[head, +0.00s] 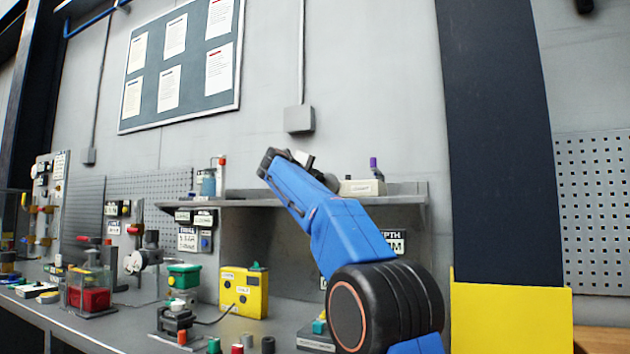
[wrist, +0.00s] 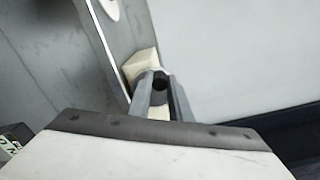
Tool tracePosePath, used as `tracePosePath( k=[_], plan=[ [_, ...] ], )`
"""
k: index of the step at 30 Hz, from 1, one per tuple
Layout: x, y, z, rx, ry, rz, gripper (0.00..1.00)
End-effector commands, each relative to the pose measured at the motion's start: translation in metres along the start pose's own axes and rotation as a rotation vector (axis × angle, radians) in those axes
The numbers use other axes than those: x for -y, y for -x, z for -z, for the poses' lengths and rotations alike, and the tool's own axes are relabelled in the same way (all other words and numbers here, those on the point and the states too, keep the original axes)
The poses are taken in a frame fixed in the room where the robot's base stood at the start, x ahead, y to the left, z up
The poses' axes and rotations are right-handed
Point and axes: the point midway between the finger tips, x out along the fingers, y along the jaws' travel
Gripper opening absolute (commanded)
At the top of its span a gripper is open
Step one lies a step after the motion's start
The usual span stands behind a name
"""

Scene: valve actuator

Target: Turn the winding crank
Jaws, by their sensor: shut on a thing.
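A cream box (head: 362,187) with a purple-topped upright part stands on the upper shelf, partly behind my blue arm. In the wrist view a cream block (wrist: 140,64) sits at the shelf's edge. My gripper (wrist: 161,88) reaches it with two grey fingers shut around a small dark knob (wrist: 159,82), which I take to be the winding crank's handle. The rest of the crank is hidden by the fingers and the pale gripper body.
The grey shelf (head: 412,200) runs behind my arm. Below, the bench holds a yellow box (head: 244,291), a green-topped unit (head: 183,277), a red container (head: 88,298) and several small knobs. A dark column (head: 503,140) with a yellow base stands at the right.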

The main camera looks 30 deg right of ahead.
Motion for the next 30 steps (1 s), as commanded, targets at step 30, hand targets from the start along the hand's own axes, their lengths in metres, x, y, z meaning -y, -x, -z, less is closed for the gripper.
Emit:
tracePosePath(
  k=[30],
  plan=[
    [0.0009, -0.0011, 0.0008, -0.001, -0.013, 0.0, 0.37]
  ],
)
